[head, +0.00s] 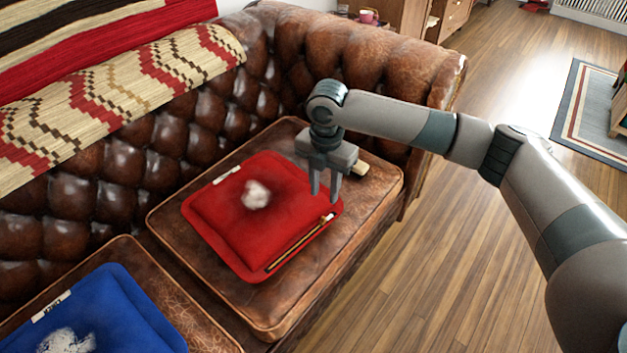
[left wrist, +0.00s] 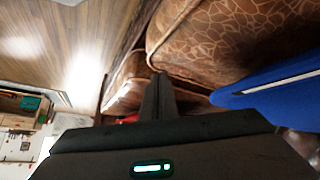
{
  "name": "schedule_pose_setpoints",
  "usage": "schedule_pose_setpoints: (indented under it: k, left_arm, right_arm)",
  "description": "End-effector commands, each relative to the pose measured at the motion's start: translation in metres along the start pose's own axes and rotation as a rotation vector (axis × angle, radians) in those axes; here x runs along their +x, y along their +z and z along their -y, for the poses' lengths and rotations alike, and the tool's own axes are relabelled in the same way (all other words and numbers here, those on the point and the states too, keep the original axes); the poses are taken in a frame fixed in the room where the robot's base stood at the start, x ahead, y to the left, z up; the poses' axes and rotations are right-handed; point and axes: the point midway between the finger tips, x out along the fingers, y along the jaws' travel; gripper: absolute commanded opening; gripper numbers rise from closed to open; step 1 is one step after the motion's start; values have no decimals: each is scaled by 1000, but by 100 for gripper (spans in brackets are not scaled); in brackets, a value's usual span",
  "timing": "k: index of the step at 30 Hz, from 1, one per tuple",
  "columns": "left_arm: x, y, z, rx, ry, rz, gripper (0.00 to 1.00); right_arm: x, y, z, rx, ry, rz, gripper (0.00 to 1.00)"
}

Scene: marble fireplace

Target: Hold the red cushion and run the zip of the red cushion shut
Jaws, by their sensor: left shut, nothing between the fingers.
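The red cushion (head: 222,215) lies flat on the right seat of the sofa in the head view, with a white fluffy patch on top. Its zip (head: 300,243) runs along the front right edge as a dark and gold line, with a small light piece near the upper right end. My right gripper (head: 325,197) points down over the cushion's right corner, fingers apart and empty, close to that end of the zip. Whether it touches the cushion I cannot tell. My left gripper (left wrist: 160,78) shows only in the left wrist view, fingers together and empty, near the seat edge.
A blue cushion (head: 105,315) lies on the left seat; it also shows in the left wrist view (left wrist: 265,92). The tufted sofa back (head: 190,115) and right armrest (head: 360,60) border the seat. A small pale object (head: 361,169) lies behind my right gripper. The wooden floor (head: 440,240) is open.

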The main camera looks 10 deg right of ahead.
Motion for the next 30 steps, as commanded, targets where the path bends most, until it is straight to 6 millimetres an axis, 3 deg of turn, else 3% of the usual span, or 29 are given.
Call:
schedule_pose_setpoints:
  k: [9,18,19,25,30]
  left_arm:
    - [0,0,0,0,1,-1,0]
    - [0,0,0,0,1,-1,72]
    - [0,0,0,2,1,-2,75]
    - [4,-6,-1,67,5,-21,75]
    - [13,-19,-4,230,9,-70,75]
  right_arm:
    - [-1,1,0,-1,-1,1,31]
    - [-1,1,0,-1,-1,1,31]
    - [-1,1,0,-1,-1,1,31]
    - [-1,1,0,-1,-1,1,31]
    - [-1,1,0,-1,-1,1,31]
